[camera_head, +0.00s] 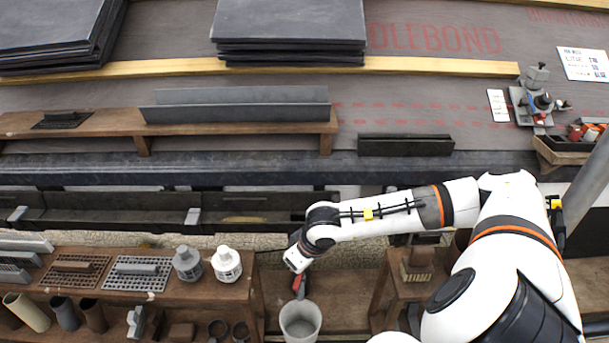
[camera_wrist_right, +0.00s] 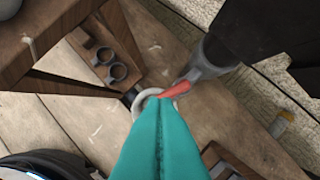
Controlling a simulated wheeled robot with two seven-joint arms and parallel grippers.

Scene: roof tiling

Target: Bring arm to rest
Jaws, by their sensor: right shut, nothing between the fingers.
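My right arm (camera_head: 385,220) comes in from the right in the head view and reaches left over the low area in front of the gutter. Its wrist (camera_head: 297,260) points down above a grey bucket (camera_head: 300,321). The fingers are hidden in the head view. In the right wrist view my right gripper (camera_wrist_right: 161,100) shows teal fingers pressed together, with nothing between them. My left gripper is in neither view.
A wooden bench (camera_head: 115,258) with white and grey bottles stands left of the wrist. Slate stacks (camera_head: 290,30) rest on the roof behind the battens. Bare boards (camera_head: 345,290) lie between bench and stand.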

